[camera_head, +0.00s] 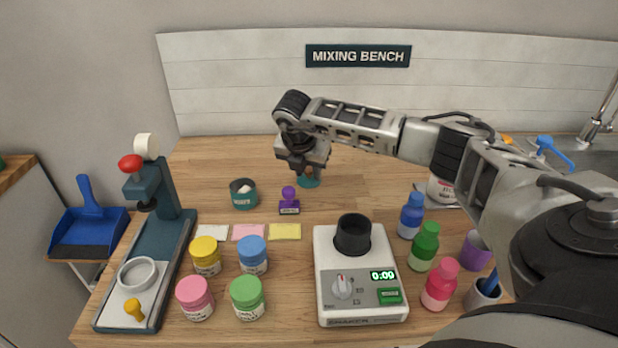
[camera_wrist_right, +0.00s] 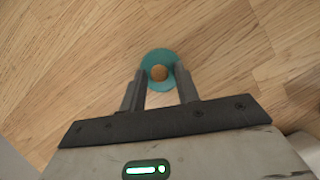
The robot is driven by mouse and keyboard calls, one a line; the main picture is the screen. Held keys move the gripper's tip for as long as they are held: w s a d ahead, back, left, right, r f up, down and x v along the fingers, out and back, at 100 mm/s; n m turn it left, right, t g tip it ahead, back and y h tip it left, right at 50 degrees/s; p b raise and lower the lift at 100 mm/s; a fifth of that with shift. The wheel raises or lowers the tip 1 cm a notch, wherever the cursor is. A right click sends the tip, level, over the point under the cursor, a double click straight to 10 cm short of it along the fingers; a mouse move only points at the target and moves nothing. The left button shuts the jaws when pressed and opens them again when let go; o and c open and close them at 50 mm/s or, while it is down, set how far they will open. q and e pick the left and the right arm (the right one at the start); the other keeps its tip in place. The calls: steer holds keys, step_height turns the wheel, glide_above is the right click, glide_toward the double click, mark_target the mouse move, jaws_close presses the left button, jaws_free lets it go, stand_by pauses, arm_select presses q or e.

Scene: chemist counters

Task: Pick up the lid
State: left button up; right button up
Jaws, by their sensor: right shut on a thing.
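The lid (camera_wrist_right: 158,57) is a round teal disc with a tan knob (camera_wrist_right: 159,73) in its middle. My right gripper (camera_wrist_right: 160,80) is shut on the lid, its two fingers on either side of the knob. In the head view the lid (camera_head: 309,182) shows as a teal patch just below my right gripper (camera_head: 303,170), at the back middle of the counter. I cannot tell whether the lid touches the wood. An open teal jar (camera_head: 243,195) with white contents stands to its left. My left gripper is not in view.
A purple stamp (camera_head: 289,202) stands just left of and nearer than the lid. A shaker (camera_head: 360,285) with a black cup is in front. Coloured jars (camera_head: 253,256) stand front left, bottles (camera_head: 425,245) at right. Bare wood lies behind the teal jar.

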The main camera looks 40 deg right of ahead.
steer(key=shift+s+f, duration=0.15)
steer(key=shift+f, duration=0.2)
